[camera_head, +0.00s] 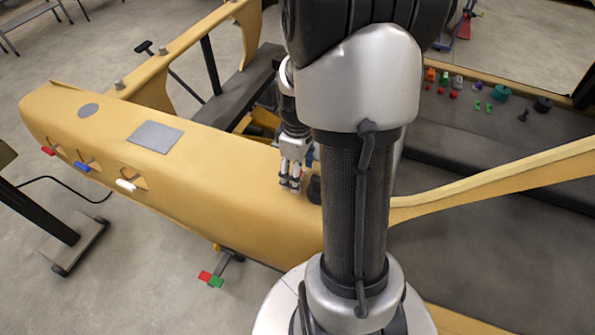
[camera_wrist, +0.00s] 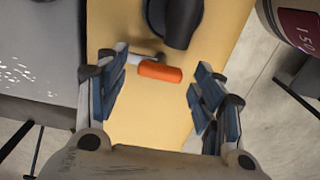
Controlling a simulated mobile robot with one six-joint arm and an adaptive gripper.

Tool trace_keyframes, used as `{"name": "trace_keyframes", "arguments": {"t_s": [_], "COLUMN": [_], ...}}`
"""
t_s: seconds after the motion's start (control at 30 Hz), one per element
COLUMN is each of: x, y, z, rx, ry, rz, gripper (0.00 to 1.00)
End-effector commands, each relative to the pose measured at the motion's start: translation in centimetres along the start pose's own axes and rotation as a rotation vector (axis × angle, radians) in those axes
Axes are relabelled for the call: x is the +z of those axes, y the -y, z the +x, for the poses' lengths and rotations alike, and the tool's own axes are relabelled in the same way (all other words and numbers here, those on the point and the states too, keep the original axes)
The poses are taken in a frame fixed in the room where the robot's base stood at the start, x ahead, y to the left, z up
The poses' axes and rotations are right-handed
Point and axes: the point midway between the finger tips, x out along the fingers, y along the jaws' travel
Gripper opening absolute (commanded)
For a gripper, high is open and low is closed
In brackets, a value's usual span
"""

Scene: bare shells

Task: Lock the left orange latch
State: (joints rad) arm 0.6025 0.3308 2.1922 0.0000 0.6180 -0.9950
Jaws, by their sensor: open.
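The orange latch handle (camera_wrist: 160,71) lies on the yellow shell (camera_wrist: 150,115) in the wrist view, joined to a short grey rod on its left. My gripper (camera_wrist: 160,84) is open, with blue-padded fingers on either side of the handle and gaps on both sides. In the head view my gripper (camera_head: 290,182) points down over the yellow beam-like shell (camera_head: 220,165), left of my arm. The orange handle cannot be made out there. Whether the fingers are level with the handle cannot be told.
A dark rounded part (camera_wrist: 180,18) stands just beyond the orange handle in the wrist view. Red (camera_head: 48,150), blue (camera_head: 82,166) and white (camera_head: 126,185) handles sit along the shell's front side. Small coloured parts lie on the dark surface at right.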

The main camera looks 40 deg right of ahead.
Motion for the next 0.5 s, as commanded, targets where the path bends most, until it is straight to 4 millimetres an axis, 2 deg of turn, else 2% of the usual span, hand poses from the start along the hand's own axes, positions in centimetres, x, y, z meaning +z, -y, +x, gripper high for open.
{"name": "trace_keyframes", "arguments": {"t_s": [0.27,0.5], "x": [0.01,0.01], "y": [0.01,0.01], "z": [0.20,0.18], "rx": [0.000,0.000], "ry": [0.000,0.000], "rz": [0.000,0.000], "gripper": [0.62,0.47]}}
